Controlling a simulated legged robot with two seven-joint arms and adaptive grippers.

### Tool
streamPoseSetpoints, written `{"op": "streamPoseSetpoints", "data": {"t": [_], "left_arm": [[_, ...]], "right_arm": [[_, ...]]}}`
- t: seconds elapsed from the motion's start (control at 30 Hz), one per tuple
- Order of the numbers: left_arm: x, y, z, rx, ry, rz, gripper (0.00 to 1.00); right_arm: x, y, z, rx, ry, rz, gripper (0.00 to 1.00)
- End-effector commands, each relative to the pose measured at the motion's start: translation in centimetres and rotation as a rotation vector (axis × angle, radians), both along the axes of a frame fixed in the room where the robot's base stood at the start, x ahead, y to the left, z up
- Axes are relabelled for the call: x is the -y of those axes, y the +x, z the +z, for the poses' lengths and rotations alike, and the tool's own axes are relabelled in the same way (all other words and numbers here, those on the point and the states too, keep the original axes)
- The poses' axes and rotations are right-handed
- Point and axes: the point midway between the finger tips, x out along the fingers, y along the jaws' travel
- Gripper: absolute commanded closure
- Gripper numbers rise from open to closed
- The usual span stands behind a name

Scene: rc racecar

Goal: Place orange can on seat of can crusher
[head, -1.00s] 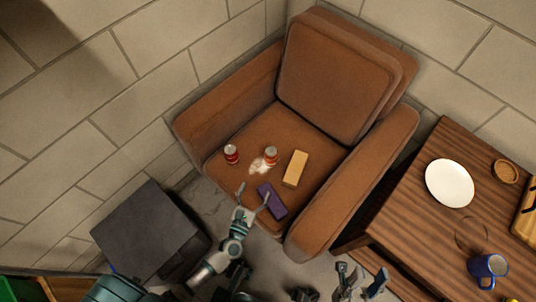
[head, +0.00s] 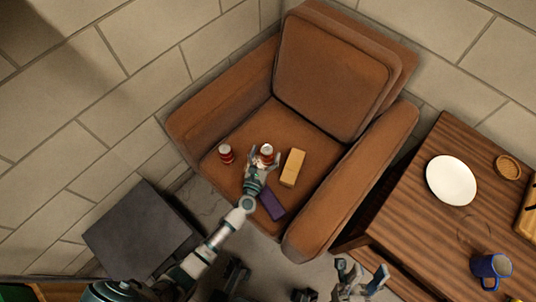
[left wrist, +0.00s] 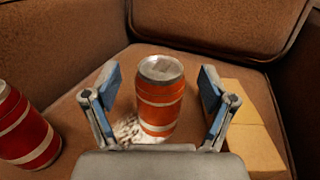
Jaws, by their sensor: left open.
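The orange can (head: 266,150) with pale bands and a silver top stands upright on the seat of a brown armchair (head: 225,180). My left gripper (head: 264,156) is open, with one finger on each side of this can. In the left wrist view, the orange can (left wrist: 160,105) stands between the open fingers of my left gripper (left wrist: 160,85), with a gap on both sides. My right gripper (head: 361,276) is at the bottom of the head view, empty, its fingers apart. I cannot make out a can crusher in these frames.
A red can (head: 226,154) stands left of the orange can; it also shows in the left wrist view (left wrist: 22,130). A yellow block (head: 292,168) and a purple block (head: 271,203) lie close by. A wooden table (head: 420,225) holds a plate (head: 451,181) and blue mug (head: 491,267).

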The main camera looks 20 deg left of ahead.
Motion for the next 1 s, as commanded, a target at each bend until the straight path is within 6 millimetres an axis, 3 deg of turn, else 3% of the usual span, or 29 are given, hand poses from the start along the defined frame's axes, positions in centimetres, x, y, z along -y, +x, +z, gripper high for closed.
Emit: {"op": "streamPoseSetpoints", "data": {"t": [0.1,0.37,0.5,0.57,1.0], "left_arm": [[-0.06,1.21,-0.06,0.0,-0.001,0.0,0.16],[-0.06,1.45,0.13,0.001,0.0,0.0,0.16],[-0.06,1.44,0.11,0.001,0.0,0.0,0.51],[-0.06,1.43,0.1,0.001,0.0,0.0,0.64],[-0.04,1.46,0.73,0.003,-0.001,0.0,0.68]], "right_arm": [[-0.03,0.35,0.18,0.015,0.0,0.0,0.6],[0.04,0.36,0.46,0.021,0.005,-0.003,0.6],[0.06,0.35,0.4,0.019,0.007,-0.005,0.6],[0.06,0.33,0.37,0.017,0.007,-0.005,0.6],[0.08,0.19,0.89,0.025,0.006,-0.005,0.6]]}}
